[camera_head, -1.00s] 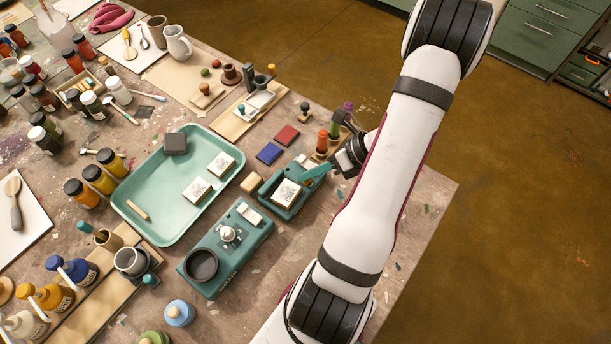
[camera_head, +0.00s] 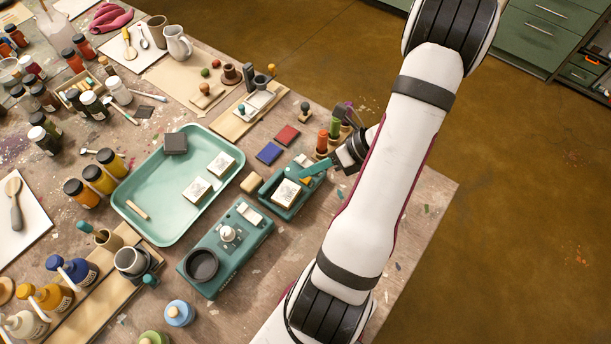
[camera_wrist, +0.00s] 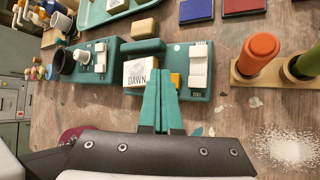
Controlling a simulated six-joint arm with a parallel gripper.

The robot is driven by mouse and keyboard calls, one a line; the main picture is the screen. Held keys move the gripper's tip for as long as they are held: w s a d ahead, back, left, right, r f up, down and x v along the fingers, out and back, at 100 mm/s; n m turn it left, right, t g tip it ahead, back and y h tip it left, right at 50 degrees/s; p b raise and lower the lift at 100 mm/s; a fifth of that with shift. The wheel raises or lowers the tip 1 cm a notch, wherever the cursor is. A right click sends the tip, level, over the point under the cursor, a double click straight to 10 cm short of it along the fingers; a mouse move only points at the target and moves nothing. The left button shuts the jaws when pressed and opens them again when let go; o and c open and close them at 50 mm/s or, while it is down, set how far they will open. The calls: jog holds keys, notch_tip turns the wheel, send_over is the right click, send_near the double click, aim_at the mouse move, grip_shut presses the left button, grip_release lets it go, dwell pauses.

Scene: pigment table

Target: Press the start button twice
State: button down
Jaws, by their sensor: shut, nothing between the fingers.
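The teal stamp machine (camera_head: 275,205) stands right of the mixer-like teal machine, with a block marked DAWN in its bed; the block (camera_wrist: 138,72) also shows in the wrist view. A small yellow-orange piece (camera_wrist: 176,80) on the machine's near side may be the start button; my fingers cover part of that area. My gripper (camera_wrist: 161,72) is shut and empty, its teal fingertips over the machine's near edge beside the block and the yellow piece. In the head view the gripper (camera_head: 304,174) reaches in from the right. I cannot tell whether the tips touch anything.
The second teal machine (camera_head: 228,254) with a dark cup stands close by to the left. A mint tray (camera_head: 140,226) lies beyond it. Red (camera_head: 287,135) and blue (camera_head: 269,153) ink pads lie behind.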

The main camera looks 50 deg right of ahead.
aim_at(311, 179)
jog(key=shift+r, duration=2.5)
dwell(0.7)
notch_tip(311, 179, up, 4)
jog(key=shift+f, duration=0.1)
jog(key=shift+f, duration=4.45)
jog(key=shift+f, duration=0.4)
